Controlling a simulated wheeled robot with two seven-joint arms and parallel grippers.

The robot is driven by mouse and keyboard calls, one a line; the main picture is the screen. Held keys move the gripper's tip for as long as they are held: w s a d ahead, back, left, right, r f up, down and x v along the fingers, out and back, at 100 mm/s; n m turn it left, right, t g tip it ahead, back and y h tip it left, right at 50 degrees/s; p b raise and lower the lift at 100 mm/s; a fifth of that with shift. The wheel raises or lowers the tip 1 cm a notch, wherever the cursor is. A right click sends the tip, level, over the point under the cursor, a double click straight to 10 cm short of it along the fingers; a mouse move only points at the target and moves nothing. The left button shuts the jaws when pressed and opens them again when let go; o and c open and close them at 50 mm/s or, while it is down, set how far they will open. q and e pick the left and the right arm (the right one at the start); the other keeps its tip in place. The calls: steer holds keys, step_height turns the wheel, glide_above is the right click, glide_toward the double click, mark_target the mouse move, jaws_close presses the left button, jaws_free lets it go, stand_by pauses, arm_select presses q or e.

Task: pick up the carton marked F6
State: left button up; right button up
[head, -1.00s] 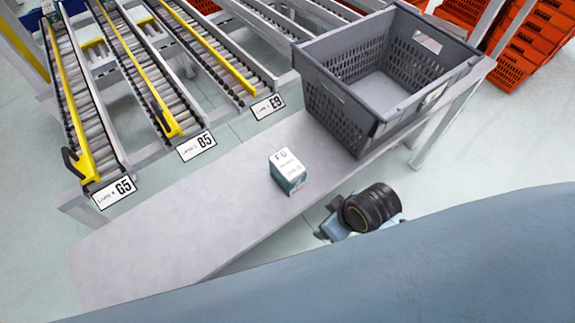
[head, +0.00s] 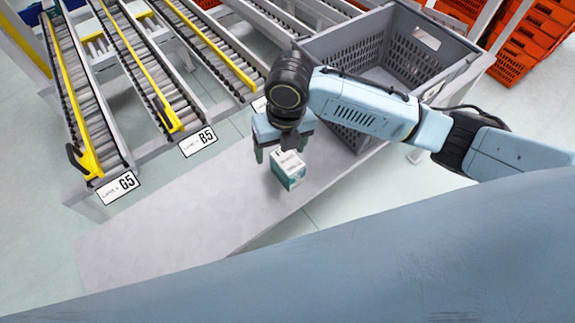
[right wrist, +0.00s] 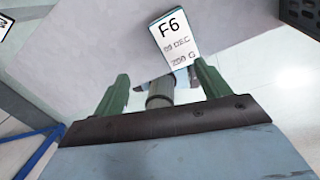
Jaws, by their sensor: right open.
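The carton marked F6 (head: 288,171) is a small white and teal box standing on the grey bench (head: 190,218). Its white label face shows in the right wrist view (right wrist: 174,40), with "F6" readable. My right gripper (head: 280,156) is above and just behind the carton in the head view, its fingers pointing down and partly covering the carton's top. My left gripper is not in view.
A grey perforated crate (head: 437,75) stands on the bench right of the carton, close to my right arm. Roller lanes with yellow rails and labels G5 (head: 118,187) and B5 (head: 198,142) lie behind. Orange totes (head: 530,45) are stacked at upper right. The bench's left part is clear.

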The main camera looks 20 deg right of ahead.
mark_target(289, 158)
steer(key=w+d+n, duration=0.1)
steer(key=d+r+n+h, duration=0.1)
steer(key=shift+w+r+n, duration=0.1)
steer(key=shift+w+n, duration=0.2)
steer(key=shift+w, duration=0.05)
steer(key=shift+w+d, duration=0.1)
steer(key=shift+d, duration=0.15)
steer(key=shift+n, duration=0.3)
step_height(289, 158, down, 8)
steer(key=shift+r+b, duration=0.1)
steer(key=shift+b, duration=0.2)
steer(key=shift+a+f, duration=0.15)
steer(key=shift+f, duration=1.2)
steer(key=shift+a+f, duration=0.1)
steer(key=shift+f, duration=1.25)
steer(key=shift+c, duration=0.2)
steer(key=c, duration=1.2)
